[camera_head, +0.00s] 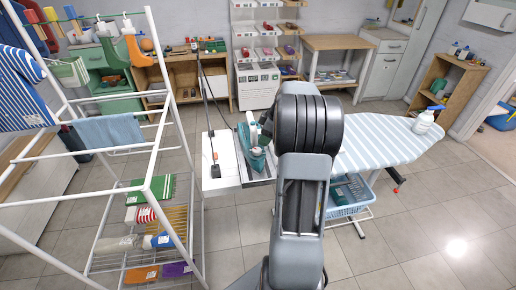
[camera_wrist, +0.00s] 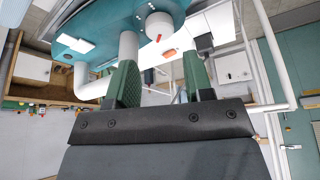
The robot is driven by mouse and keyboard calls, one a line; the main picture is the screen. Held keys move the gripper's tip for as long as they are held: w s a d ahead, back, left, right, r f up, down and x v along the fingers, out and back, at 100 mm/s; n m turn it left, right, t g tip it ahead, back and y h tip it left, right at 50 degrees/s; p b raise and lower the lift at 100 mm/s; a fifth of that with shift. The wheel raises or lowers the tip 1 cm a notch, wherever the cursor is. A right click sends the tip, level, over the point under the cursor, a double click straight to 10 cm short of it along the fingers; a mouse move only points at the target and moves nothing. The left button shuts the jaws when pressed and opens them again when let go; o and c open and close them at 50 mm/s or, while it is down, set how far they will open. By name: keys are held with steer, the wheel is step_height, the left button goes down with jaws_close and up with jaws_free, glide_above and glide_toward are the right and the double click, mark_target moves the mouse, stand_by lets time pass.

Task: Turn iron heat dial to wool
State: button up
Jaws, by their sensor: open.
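The teal iron (camera_head: 255,163) stands on the rest at the left end of the ironing board (camera_head: 380,140) in the head view, partly behind my arm. In the wrist view the teal iron body (camera_wrist: 95,30) fills the top. A round white dial (camera_wrist: 160,25) with small marks beside it sticks out from it. My gripper (camera_wrist: 160,60) is open, with its two green fingers apart below the dial in the picture. Nothing shows gripped between them. A pale tube-shaped part (camera_wrist: 128,48) is close to the left finger. The dial's setting is too small to read.
A white drying rack (camera_head: 150,120) stands at the left. Tiled floor is clear at the front right.

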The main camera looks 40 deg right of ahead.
mark_target(257, 150)
steer(key=shift+x, duration=3.5)
steer(key=shift+c, duration=0.2)
steer(key=c, duration=0.6)
